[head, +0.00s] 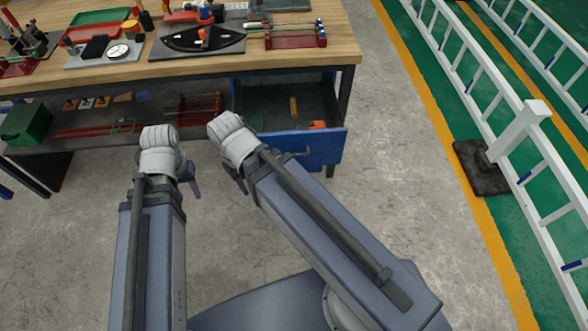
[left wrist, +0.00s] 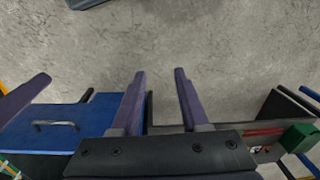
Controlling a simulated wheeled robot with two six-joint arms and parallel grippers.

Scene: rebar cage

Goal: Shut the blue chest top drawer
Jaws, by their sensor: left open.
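The blue chest's top drawer (head: 325,150) is pulled out under the right end of the workbench. Its blue front with a bar handle also shows at the lower left of the left wrist view (left wrist: 68,112). My left gripper (head: 193,189) hangs left of the drawer, apart from it. In the left wrist view its two fingers (left wrist: 160,72) are spread with nothing between them. My right gripper (head: 241,184) is closer to the drawer, just left of its front; its jaws are mostly hidden by its own wrist.
The drawer holds an orange-handled tool (head: 294,107) and an orange item (head: 317,125). The workbench (head: 345,50) above carries tools and trays. A green box (head: 27,122) is on the lower shelf at left. Bare floor lies right of the bench, before a white ladder-like rail (head: 480,85).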

